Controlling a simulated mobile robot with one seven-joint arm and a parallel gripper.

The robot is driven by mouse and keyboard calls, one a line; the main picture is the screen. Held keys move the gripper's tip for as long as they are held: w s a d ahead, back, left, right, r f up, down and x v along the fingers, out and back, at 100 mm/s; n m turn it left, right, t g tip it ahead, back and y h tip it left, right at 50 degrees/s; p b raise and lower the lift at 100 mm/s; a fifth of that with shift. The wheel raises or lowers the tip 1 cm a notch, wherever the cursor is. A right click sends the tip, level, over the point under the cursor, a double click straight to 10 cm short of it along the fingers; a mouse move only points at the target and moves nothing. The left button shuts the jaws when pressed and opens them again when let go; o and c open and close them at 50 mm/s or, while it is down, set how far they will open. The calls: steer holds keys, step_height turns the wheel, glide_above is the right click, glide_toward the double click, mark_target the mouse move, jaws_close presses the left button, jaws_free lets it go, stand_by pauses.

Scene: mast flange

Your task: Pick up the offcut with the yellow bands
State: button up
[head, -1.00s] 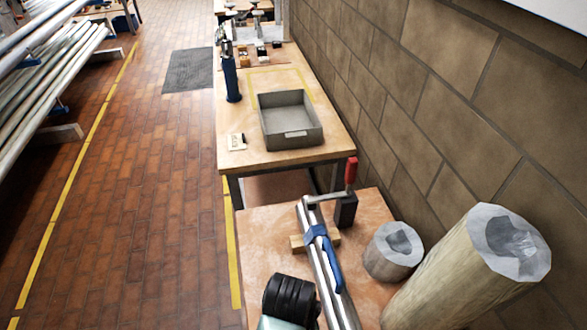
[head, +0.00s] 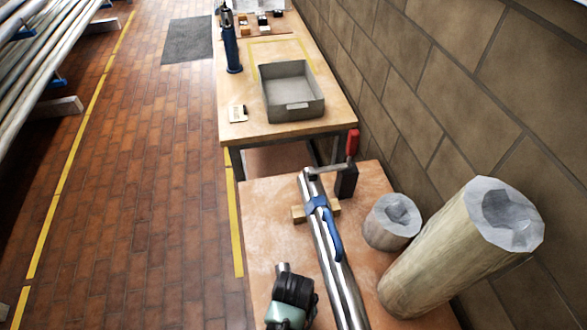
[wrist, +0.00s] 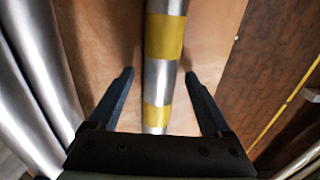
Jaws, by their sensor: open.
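The offcut is a shiny metal tube with two yellow bands (wrist: 164,38). In the wrist view it runs upright through the middle, over the tan tabletop. My gripper (wrist: 159,74) is open, with one finger on each side of the offcut and a gap on both sides. I cannot tell how far the fingertips are above the table. The palm hides the offcut's lower end. In the head view my gripper (head: 293,290) is over the near bench's left part and covers most of the offcut. A short metal end (head: 283,268) shows just beyond it.
Long metal tubes (head: 342,275) lie right of my gripper, with a blue clamp handle (head: 331,232) over them. A red-handled clamp (head: 348,172) and two grey-topped cylinders (head: 391,222) (head: 470,245) stand farther right by the wall. A grey tray (head: 292,107) sits on the far bench.

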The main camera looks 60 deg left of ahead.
jaws_close()
stand_by(0.3)
steer(key=shift+r, duration=0.1)
